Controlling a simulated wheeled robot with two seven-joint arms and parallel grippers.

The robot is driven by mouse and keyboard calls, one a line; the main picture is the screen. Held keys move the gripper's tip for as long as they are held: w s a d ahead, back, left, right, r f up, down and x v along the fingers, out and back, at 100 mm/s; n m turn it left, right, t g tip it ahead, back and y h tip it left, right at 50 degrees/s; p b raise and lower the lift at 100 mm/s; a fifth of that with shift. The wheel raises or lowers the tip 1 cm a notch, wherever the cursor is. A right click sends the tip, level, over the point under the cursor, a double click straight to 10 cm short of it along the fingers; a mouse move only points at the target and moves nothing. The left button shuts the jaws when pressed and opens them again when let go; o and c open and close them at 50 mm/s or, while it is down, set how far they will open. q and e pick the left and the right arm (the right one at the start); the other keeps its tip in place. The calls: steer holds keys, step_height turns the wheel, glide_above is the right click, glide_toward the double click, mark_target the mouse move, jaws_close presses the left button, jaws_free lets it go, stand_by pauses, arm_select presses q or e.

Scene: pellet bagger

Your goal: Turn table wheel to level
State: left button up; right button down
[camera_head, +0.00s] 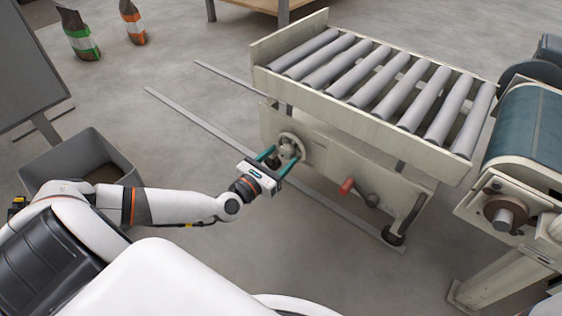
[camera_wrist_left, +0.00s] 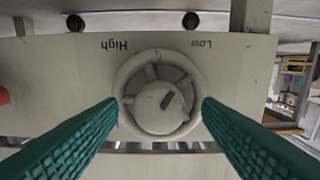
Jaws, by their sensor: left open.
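The table wheel (camera_head: 291,148) is a pale round handwheel on the side panel of the roller table (camera_head: 340,160). In the left wrist view the wheel (camera_wrist_left: 158,95) is seen face on, with a ribbed hub and a dark slot tilted on it. The words "High" and "Low" appear upside down on the panel (camera_wrist_left: 60,75) beside it. My left gripper (camera_head: 279,158) is open, its teal fingers pointing at the wheel. In the wrist view the fingers (camera_wrist_left: 160,118) lie on either side of the wheel; I cannot tell whether they touch it. My right gripper is not in view.
A red-knobbed crank (camera_head: 347,186) sticks out right of the wheel. A belt conveyor (camera_head: 530,130) stands at the right. A grey bin (camera_head: 75,160) is at the left, and two bags (camera_head: 80,38) stand on the floor behind. Rails (camera_head: 215,130) run along the floor.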

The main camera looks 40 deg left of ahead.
arm_select(q)
steer(key=shift+w, duration=0.45)
steer(key=c, duration=1)
